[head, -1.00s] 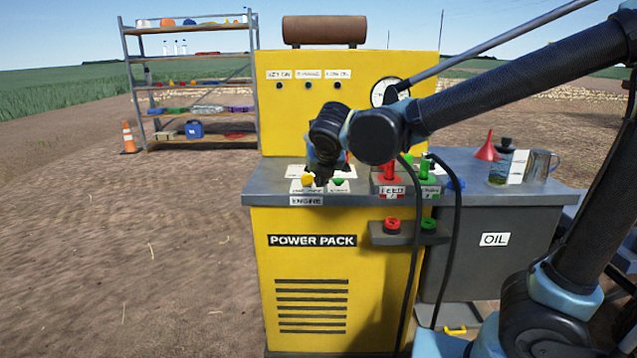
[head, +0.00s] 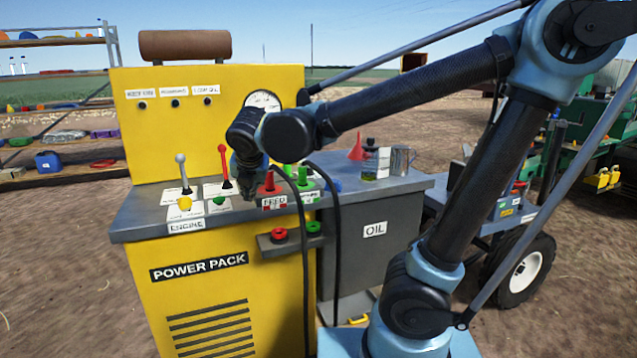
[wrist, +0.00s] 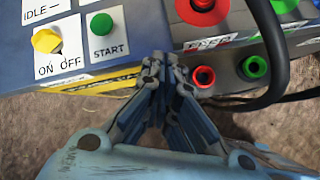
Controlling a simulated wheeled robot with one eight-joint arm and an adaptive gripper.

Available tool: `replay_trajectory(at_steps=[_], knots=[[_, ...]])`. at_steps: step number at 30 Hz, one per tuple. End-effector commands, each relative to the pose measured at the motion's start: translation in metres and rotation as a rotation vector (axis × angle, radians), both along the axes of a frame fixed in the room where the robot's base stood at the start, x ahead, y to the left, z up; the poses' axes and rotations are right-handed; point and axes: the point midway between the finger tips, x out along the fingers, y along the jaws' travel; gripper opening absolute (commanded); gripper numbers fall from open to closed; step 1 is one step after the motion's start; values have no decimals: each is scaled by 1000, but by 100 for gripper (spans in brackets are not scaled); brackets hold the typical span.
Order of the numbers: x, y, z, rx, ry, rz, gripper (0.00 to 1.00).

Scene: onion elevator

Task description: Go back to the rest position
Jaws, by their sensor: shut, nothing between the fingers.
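My gripper (wrist: 165,75) is shut and empty in the wrist view, its fingertips together in front of the panel's edge. In the head view the wrist (head: 250,140) hides most of it, above the power pack counter near the red FEED coupling (head: 268,184). The yellow power pack (head: 212,130) stands in front of me. The yellow ON/OFF switch (wrist: 46,41) and the green START button (wrist: 102,23) lie left of the gripper in the wrist view. My gripper appears apart from them. Whether the fingers touch the panel's edge is not clear.
A grey OIL cabinet (head: 400,235) stands right of the power pack, with a red funnel (head: 357,148) and a metal jug (head: 403,159) on top. Black hoses (head: 304,250) hang in front. A shelf (head: 60,105) stands at left, a wheeled machine (head: 520,265) at right. Open ground lies at lower left.

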Motion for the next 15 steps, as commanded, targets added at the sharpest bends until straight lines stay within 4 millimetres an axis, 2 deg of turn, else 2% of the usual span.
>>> replay_trajectory(at_steps=[1, 6, 15], knots=[[9, -19, -4, 27, 24, -77, 0], [27, -76, -17, 135, 106, -342, 0], [35, -172, -42, 330, 221, -818, 0]])
